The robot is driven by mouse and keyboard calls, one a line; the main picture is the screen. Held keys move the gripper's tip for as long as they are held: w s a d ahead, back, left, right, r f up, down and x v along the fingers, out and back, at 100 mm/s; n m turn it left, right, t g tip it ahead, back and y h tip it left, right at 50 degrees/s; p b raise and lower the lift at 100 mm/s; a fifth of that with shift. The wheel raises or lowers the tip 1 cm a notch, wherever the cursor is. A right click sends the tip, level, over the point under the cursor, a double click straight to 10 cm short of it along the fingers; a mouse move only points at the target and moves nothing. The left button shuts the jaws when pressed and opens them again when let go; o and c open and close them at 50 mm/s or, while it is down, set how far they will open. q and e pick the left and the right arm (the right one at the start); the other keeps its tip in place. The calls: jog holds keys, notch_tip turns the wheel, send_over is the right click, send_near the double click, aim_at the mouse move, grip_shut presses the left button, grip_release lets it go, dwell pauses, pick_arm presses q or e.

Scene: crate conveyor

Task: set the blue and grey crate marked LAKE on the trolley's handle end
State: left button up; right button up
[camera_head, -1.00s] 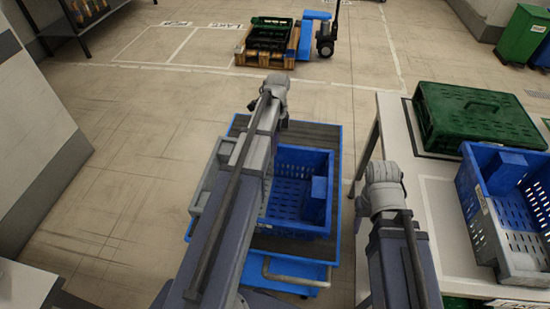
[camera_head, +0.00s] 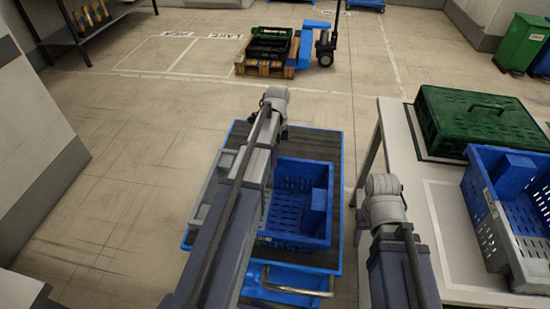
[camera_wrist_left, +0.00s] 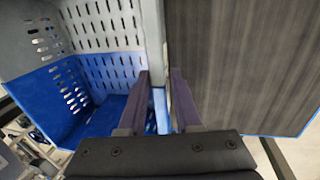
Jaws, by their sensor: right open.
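The blue and grey crate (camera_head: 295,215) stands on the deck of the blue-framed trolley (camera_head: 318,140), toward the end with the bent tube handle (camera_head: 320,292). Its grey part is at the left; I cannot read a LAKE mark on it. My left arm crosses over it in the head view and hides its middle and my left gripper. In the left wrist view, the fingers of my left gripper (camera_wrist_left: 160,90) straddle the crate's wall closely, one inside and one outside. My right arm shows to the right of the trolley, but its fingers are hidden.
A white table (camera_head: 443,235) at the right holds a lidded green crate (camera_head: 440,135) and another blue and grey crate (camera_head: 505,235). A low wooden pallet (camera_head: 262,69) with a dark crate stands at the back beside a blue pallet truck (camera_head: 306,43). Floor left of the trolley is clear.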

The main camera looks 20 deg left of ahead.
pick_arm(q)
jog(key=o, duration=0.3)
jog(key=shift+r, duration=0.1)
notch_tip(320, 180, up, 12)
jog(key=w+p, duration=0.2)
jog(key=p, duration=1)
jog(key=s+d+n+t+y, duration=0.1)
jog(key=s+d+n+t, duration=0.1)
jog(key=s+d+n, duration=0.9)
jog(key=shift+s+d+f+y, duration=0.25)
jog(key=shift+s+d+y, duration=0.15)
jog(key=shift+s+d, duration=4.75)
jog(key=shift+w+d, duration=0.95)
